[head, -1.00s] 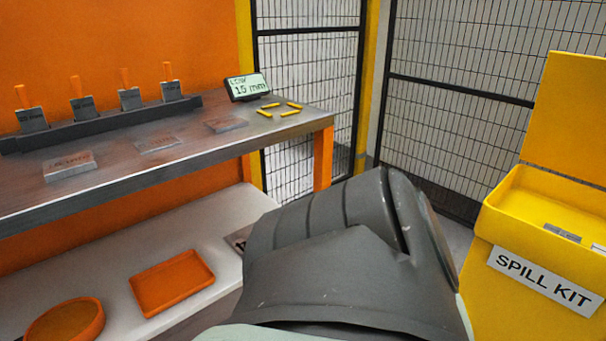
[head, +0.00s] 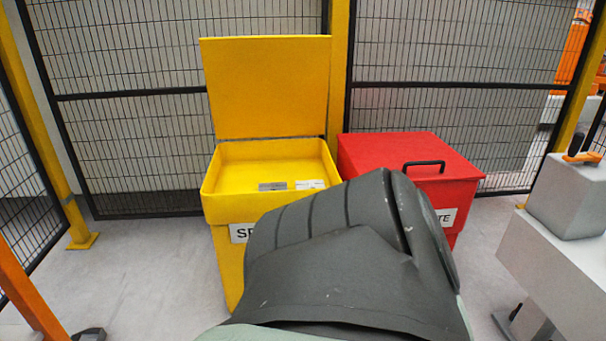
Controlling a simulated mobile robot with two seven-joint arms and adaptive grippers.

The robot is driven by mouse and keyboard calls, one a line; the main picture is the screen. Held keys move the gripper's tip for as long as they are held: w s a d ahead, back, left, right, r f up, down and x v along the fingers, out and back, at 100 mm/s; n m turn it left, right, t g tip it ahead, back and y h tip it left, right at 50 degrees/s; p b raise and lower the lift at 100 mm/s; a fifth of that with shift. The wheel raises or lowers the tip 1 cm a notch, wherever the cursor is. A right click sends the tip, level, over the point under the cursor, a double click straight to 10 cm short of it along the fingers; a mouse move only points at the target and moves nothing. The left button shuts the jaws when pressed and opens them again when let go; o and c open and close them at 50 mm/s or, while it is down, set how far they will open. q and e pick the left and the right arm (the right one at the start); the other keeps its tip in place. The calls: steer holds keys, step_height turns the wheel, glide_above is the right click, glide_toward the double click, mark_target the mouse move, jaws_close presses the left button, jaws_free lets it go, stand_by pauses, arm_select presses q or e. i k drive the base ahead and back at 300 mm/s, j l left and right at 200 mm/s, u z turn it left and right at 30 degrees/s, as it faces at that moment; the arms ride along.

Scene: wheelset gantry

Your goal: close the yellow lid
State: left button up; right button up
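The yellow lid (head: 267,88) stands upright and open at the back edge of the yellow spill kit bin (head: 212,215). Small grey and white items (head: 290,185) show inside the open bin. A dark grey part of my own arm fills the lower middle of the head view and hides the bin's lower right front and most of its label. Neither gripper is in view.
A red bin (head: 405,155) with a shut lid and black handle stands right of the yellow bin. A mesh fence (head: 130,140) runs behind both. A light grey block-like unit (head: 560,250) stands at the right.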

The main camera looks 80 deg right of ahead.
mark_target(260, 86)
steer(key=z, duration=1.8)
